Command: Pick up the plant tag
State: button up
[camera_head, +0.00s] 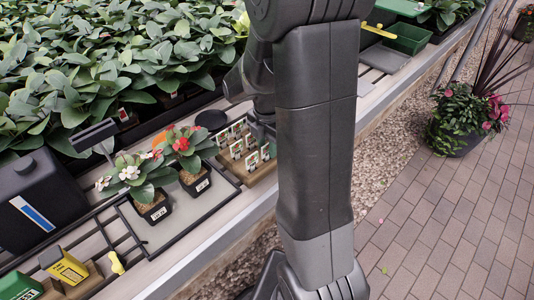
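Several small plant tags (236,150), white with green and dark marks, stand upright in a wooden holder (262,171) on the bench. Two potted plants, one with white flowers (131,174) and one with red flowers (187,148), stand to its left, each with a white label on its black pot. My gripper (262,134) is over the right part of the holder, close to the tags. My own arm covers part of it, and its fingers are too dark and small to tell open from shut or whether they touch a tag.
Dense leafy plants (60,75) fill the bench's back. A black container (38,200) and a yellow box (63,265) stand at the left. A green tray (408,38) is at the far right. A large planter (458,143) stands on the brick paving (430,235), which is otherwise mostly clear.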

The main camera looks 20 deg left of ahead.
grip_shut()
